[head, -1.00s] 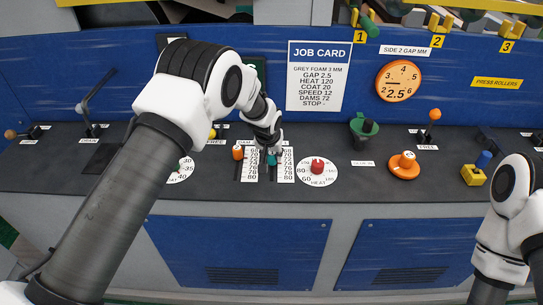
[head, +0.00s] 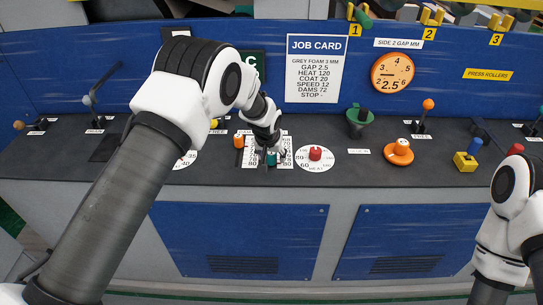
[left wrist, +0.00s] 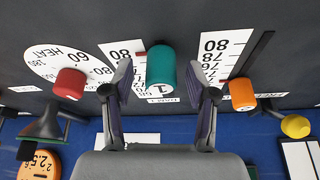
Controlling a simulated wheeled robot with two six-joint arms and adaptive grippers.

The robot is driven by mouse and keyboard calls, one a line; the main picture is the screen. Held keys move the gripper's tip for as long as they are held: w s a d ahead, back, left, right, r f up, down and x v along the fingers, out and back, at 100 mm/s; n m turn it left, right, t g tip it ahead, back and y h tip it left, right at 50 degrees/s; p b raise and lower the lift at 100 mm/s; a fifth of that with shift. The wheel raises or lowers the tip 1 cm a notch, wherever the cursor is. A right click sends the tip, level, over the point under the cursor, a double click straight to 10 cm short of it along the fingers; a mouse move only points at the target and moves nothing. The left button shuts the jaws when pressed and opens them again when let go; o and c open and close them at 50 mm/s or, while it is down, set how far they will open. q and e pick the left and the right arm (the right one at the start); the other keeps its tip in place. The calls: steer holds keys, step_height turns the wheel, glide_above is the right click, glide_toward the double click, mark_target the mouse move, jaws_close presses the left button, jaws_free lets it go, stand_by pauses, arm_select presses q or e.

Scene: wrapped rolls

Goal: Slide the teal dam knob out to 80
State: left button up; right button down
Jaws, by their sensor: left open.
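The teal dam knob (head: 271,159) sits in its slot on the panel, between two white number scales. It also shows in the left wrist view (left wrist: 161,68), where a small red mark beside it lies close to the 80 on the scale (left wrist: 124,52). My left gripper (head: 269,153) is over the knob. In the left wrist view the gripper (left wrist: 158,82) is open, with one finger on each side of the knob; whether they touch it is unclear. My right arm shows at the right edge of the head view, but its gripper is out of view.
An orange dam knob (left wrist: 242,94) stands in the neighbouring slot, close to one finger. The red HEAT knob (head: 315,153) is on the other side. The job card (head: 316,68) reads DAMS 72.

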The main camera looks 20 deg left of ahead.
arm_select(q)
steer(key=v, duration=1.1)
steer(key=shift+r, duration=0.2)
steer(key=shift+s, duration=0.1)
